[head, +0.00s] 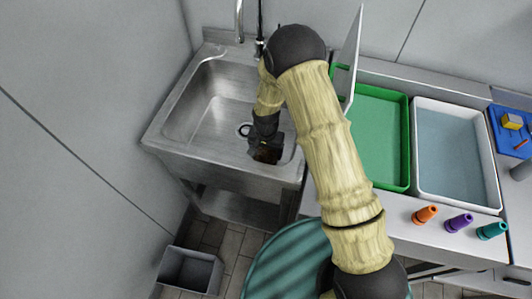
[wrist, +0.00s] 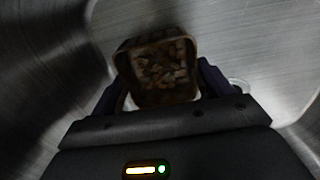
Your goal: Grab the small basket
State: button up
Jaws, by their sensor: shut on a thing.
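The small basket (wrist: 160,72) is a brown, squarish container with lumpy brown contents or a patterned inside; I cannot tell which. In the wrist view it sits between the two dark fingers of my gripper (wrist: 162,88), which are shut on its sides. In the head view my gripper (head: 262,140) reaches down into the steel sink (head: 190,105), and the basket shows as a small dark brown patch (head: 267,154) just below it. The gripper hides part of the basket. I cannot tell whether the basket touches the sink floor.
A white-edged board (head: 350,60) stands upright right of the sink. A green tray (head: 378,130) and a white tray of water (head: 447,150) lie on the counter. Orange (head: 425,215), purple (head: 459,223) and teal (head: 492,230) cones stand in front. A grey bin (head: 188,270) is on the floor.

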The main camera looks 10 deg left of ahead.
notch_tip(320, 180, up, 9)
jog(key=shift+f+b, duration=0.15)
jog(key=shift+b, duration=0.2)
dwell(0.4)
